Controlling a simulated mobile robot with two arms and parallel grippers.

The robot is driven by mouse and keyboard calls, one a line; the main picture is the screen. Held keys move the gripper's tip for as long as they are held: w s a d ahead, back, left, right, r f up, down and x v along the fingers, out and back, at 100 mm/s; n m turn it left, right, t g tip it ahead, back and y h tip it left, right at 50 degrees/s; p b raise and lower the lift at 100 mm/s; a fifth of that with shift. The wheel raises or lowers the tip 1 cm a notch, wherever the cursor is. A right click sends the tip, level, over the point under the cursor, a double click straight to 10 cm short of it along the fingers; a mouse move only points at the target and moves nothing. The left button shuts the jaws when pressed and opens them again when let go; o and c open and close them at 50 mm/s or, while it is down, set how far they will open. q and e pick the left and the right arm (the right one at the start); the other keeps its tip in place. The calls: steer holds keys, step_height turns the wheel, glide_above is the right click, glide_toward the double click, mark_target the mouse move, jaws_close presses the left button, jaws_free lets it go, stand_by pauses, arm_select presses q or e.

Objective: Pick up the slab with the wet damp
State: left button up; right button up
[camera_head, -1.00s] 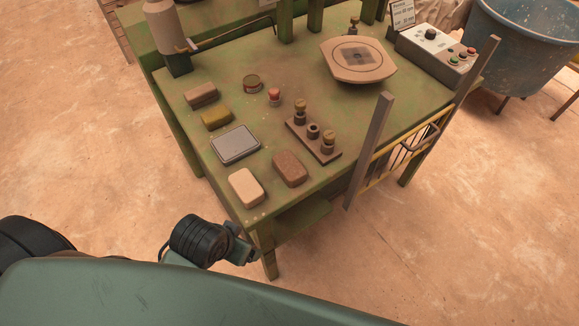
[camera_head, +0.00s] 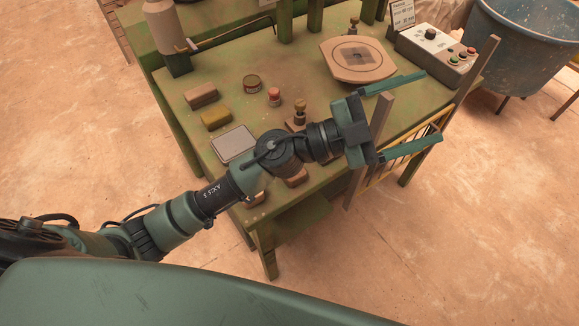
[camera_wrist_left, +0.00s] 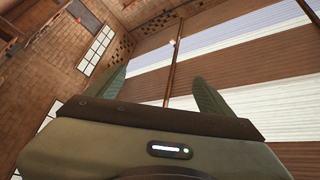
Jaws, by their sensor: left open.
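Several small slabs lie on the green table. A brown slab (camera_head: 201,95) and an olive-yellow slab (camera_head: 215,117) show clearly at its left side. A flat grey rectangular piece (camera_head: 232,144) lies nearer the front. A beige slab (camera_head: 255,200) and a darker brown slab (camera_head: 297,179) at the front edge are mostly hidden by my left arm. I cannot tell which slab is damp. My left gripper (camera_head: 432,105) is open and empty, above the table's right edge, beyond the slabs. Its spread fingers also show in the left wrist view (camera_wrist_left: 160,73), against walls and roof. My right gripper is not in view.
A round plate (camera_head: 357,60) and a control box (camera_head: 437,52) stand at the back. A blue tub (camera_head: 525,45) is at right.

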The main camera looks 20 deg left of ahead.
arm_select(q)
steer(key=s+d+f+m+g+y, duration=0.1)
steer(key=s+d+f+m+g, duration=0.2)
steer(key=f+m+g, duration=0.15)
steer(key=g+y, duration=0.5)
steer(key=y, duration=1.4)
glide_toward(301, 177)
steer(key=a+f, duration=0.1)
steer(key=w+a+f, duration=0.1)
steer(key=a, duration=0.1)
steer(key=w+a+f, duration=0.1)
steer(key=shift+w+a, duration=0.15)
steer(key=shift+w, duration=0.05)
steer(key=shift+a+f, duration=0.1)
steer(key=shift+f, duration=0.25)
steer(key=f+p, duration=0.1)
steer(key=f, duration=0.2)
steer(key=f+p, duration=0.1)
steer(key=f, duration=0.2)
steer(key=shift+w+d+f, duration=0.15)
steer(key=shift+d+f, duration=0.05)
steer(key=shift+f, duration=0.2)
jaws_close()
